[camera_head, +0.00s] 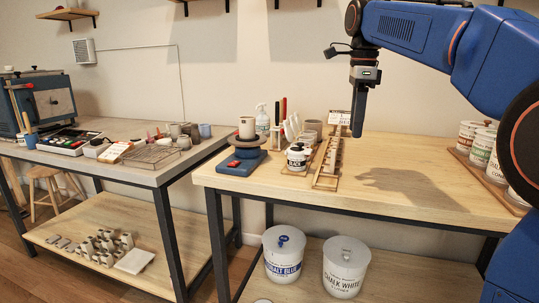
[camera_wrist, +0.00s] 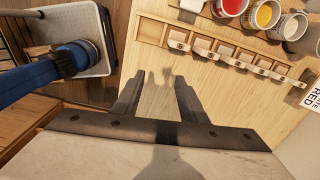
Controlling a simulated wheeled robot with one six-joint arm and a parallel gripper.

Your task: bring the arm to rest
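My arm is raised over the right-hand wooden table (camera_head: 430,190) in the head view. My gripper (camera_head: 358,132) hangs from it, pointing down, above the tabletop and apart from the things on it. In the wrist view, the two dark fingers of my gripper (camera_wrist: 157,85) stand apart with only bare wood seen between them. It is open and holds nothing.
A long wooden rack (camera_head: 319,180) with small pieces, a lidded jar (camera_head: 297,157) and a blue-based wheel (camera_head: 236,165) with a cup (camera_head: 247,127) stand left of my gripper. Labelled pots (camera_head: 469,133) stand at the right. The table's middle front is clear.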

